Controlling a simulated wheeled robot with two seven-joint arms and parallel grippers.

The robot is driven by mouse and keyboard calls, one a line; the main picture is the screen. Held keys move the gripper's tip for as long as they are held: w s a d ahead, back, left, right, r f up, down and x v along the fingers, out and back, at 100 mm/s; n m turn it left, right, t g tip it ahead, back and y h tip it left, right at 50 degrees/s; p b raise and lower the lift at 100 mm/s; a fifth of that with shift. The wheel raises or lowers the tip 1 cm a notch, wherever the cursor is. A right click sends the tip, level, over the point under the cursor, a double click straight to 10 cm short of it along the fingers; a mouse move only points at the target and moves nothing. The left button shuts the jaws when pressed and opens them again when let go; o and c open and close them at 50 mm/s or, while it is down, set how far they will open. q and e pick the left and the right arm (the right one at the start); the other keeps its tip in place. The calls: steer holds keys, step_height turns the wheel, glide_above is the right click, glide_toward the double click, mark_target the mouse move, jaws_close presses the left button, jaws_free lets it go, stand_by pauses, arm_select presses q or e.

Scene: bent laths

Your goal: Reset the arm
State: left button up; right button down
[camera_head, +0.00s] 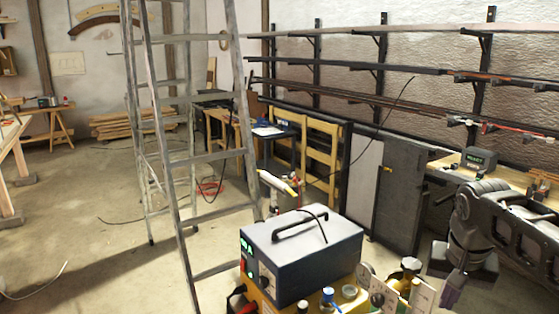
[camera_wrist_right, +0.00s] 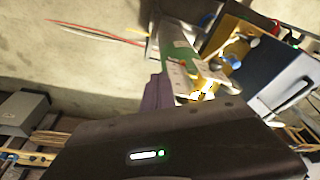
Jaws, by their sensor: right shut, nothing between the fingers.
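My right arm comes in at the right edge of the head view and bends down. Its right gripper (camera_head: 452,290) hangs low, right of the cart with the dark blue box, and it looks shut with nothing held. In the right wrist view the purplish fingers of the right gripper (camera_wrist_right: 158,92) show just beyond its dark housing. My left arm and left gripper are not in view.
A dark blue box with a handle (camera_head: 300,250) sits on a yellow cart with bottles and small tools, left of my right gripper. A workbench (camera_head: 455,165) is behind the arm. A grey stepladder (camera_head: 190,160) stands left. Wall racks hold long laths (camera_head: 350,65). Open floor lies left.

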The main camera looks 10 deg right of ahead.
steer(key=w+a+f+n+y+b, duration=0.1)
steer(key=a+f, duration=0.4)
steer(key=f, duration=0.5)
steer(key=w+a+f+n+y, duration=0.1)
steer(key=w+a+f+n, duration=0.1)
steer(key=a+f, duration=0.55)
steer(key=w+a+f+n+y+b, duration=0.15)
steer(key=a+f, duration=0.25)
steer(key=f, duration=0.8)
steer(key=s+a+f+g+y+b, duration=0.1)
steer(key=s+a+f, duration=0.4)
steer(key=f, duration=0.2)
steer(key=s+a+f+g+y, duration=0.1)
steer(key=s+a+f, duration=0.35)
steer(key=f, duration=0.35)
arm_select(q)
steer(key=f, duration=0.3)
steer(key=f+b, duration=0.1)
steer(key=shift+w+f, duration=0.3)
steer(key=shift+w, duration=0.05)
arm_select(e)
steer(key=s+a+f, duration=0.3)
steer(key=s+f, duration=0.4)
steer(key=s, duration=0.5)
steer(key=shift+s+a, duration=0.2)
steer(key=shift+a, duration=0.2)
steer(key=shift+f, duration=0.1)
